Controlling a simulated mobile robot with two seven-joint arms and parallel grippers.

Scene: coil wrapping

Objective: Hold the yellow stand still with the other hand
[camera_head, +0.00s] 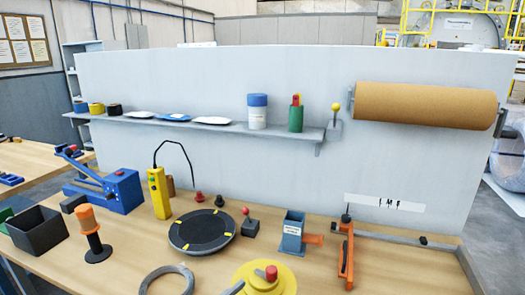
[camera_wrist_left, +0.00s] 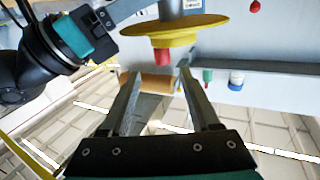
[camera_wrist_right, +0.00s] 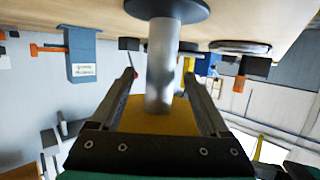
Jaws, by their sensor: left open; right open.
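The yellow stand (camera_head: 250,280) is at the bottom middle of the head view, with a red knob on top. The left wrist view is upside down and shows its yellow disc (camera_wrist_left: 185,27), red knob and part of its post. The right wrist view, also upside down, shows its grey post (camera_wrist_right: 162,65) and black base. My right gripper (camera_wrist_right: 160,76) is open, its fingers to either side of the post, with gaps visible. My left gripper (camera_wrist_left: 154,72) is open and empty, with the disc ahead of it. A grey fingertip shows left of the stand in the head view; I cannot tell whose.
A wire coil (camera_head: 167,283) and a black turntable (camera_head: 202,230) lie left of the stand. A blue dispenser (camera_head: 292,235) and an orange tool (camera_head: 345,255) stand behind and right. A brown paper roll (camera_head: 425,105) hangs on the back panel. The table's right front is clear.

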